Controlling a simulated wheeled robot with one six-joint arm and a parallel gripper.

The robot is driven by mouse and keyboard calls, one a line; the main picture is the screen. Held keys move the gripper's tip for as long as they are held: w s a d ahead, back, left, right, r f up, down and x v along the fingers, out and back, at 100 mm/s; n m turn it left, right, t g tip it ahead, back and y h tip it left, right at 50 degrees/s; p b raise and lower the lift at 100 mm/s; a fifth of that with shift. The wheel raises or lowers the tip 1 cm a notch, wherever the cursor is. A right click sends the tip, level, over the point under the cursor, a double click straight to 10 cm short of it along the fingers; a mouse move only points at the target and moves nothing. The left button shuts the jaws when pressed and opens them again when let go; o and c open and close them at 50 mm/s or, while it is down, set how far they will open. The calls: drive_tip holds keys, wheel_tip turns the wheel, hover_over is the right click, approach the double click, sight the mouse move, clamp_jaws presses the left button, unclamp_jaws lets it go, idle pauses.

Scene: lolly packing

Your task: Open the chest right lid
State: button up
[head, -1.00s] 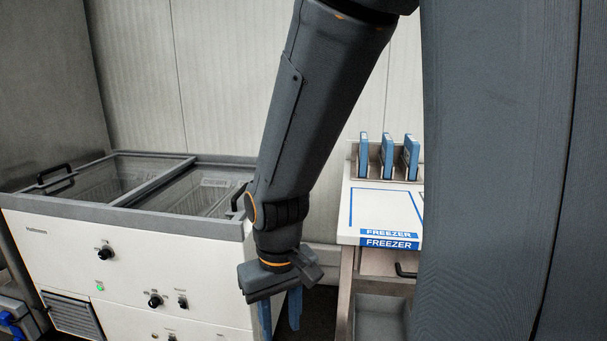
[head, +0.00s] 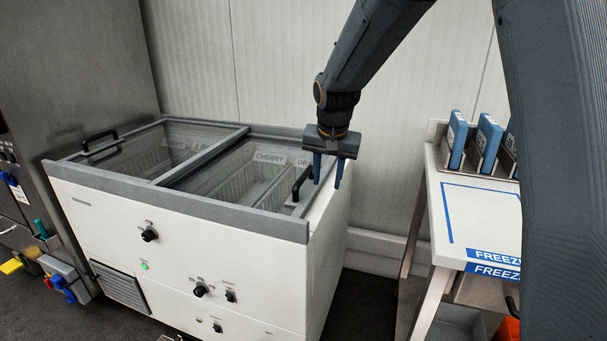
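The white chest (head: 180,245) has a grey rim and two glass lids side by side, both looking shut. The right lid (head: 225,178) lies flat, and baskets with labels, one reading CHERRY, show through it. Its black handle (head: 299,184) stands at the right end. My gripper (head: 328,184) points down just right of the handle, at the chest's right edge. Its two blue fingers are apart with nothing seen between them. The left finger appears very near the handle; I cannot tell whether they touch. The left lid (head: 165,145) has its own black handle (head: 100,140) at the left end.
A table (head: 450,250) marked FREEZER stands to the right, with blue boxes (head: 488,140) in a rack at its back. A floor gap separates it from the chest. A tall grey cabinet with coloured items (head: 62,280) stands at the left.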

drive_tip(key=m+t, duration=0.1)
approach(303, 176)
drive_tip(key=x, duration=0.8)
drive_tip(key=shift+w+p, duration=0.15)
drive_tip(key=shift+p, duration=0.25)
drive_tip(key=shift+c, duration=0.4)
clamp_jaws()
